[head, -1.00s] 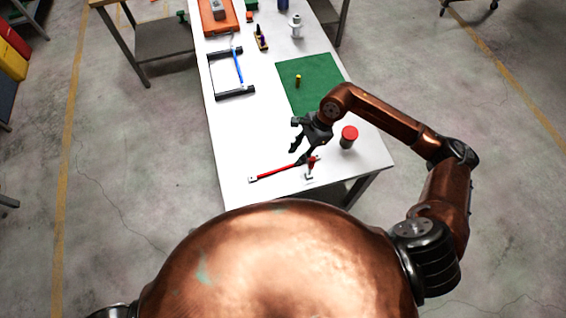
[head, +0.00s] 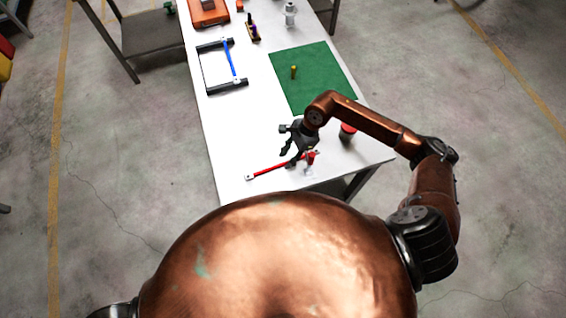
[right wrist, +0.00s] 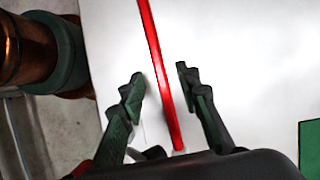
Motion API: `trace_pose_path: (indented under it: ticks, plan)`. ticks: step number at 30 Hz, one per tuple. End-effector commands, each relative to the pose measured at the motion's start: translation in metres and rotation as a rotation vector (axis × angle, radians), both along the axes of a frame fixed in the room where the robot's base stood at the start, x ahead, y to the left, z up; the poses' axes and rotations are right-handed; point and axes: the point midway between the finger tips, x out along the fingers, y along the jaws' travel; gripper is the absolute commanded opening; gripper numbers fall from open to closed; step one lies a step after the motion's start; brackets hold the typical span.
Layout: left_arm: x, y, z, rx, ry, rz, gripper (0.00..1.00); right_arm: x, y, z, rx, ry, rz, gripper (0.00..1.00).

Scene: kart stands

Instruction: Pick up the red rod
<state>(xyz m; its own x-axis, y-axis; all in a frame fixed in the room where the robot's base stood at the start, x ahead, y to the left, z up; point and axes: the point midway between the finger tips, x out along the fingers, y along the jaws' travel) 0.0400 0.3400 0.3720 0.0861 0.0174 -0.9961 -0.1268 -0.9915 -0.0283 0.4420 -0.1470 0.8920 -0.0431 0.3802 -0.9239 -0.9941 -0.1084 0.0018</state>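The red rod (head: 270,169) is thin and lies slantwise on the white table near its front edge, with a pale block at its left end. In the right wrist view the rod (right wrist: 160,65) runs from the top edge down between the fingers. My right gripper (head: 290,157) is over the right part of the rod and partly hides it in the head view. In the right wrist view the right gripper (right wrist: 160,76) is open, with one finger on each side of the rod and a gap to each. My left gripper is out of view.
A small red-topped piece (head: 310,157) stands beside the rod's right end. A dark red can (head: 347,133) is partly behind my right arm. A black frame with a blue rod (head: 230,60) lies further back left.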

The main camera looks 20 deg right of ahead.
Motion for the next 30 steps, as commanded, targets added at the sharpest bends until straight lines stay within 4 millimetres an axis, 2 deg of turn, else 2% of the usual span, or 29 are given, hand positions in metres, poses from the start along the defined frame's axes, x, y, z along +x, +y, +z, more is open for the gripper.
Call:
trace_pose_path:
  ticks: [5,12,25,30]
  plan:
    - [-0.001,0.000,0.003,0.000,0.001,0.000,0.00,-0.001,0.007,-0.016,0.001,-0.001,-0.003,0.30]
    - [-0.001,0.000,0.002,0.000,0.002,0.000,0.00,-0.001,0.007,-0.019,0.000,-0.001,-0.002,0.30]
    - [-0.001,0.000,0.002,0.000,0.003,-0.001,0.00,-0.001,0.007,-0.018,0.000,-0.001,-0.002,0.01]
    - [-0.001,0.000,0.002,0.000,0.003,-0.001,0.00,-0.001,0.007,-0.018,0.000,-0.001,-0.002,0.00]
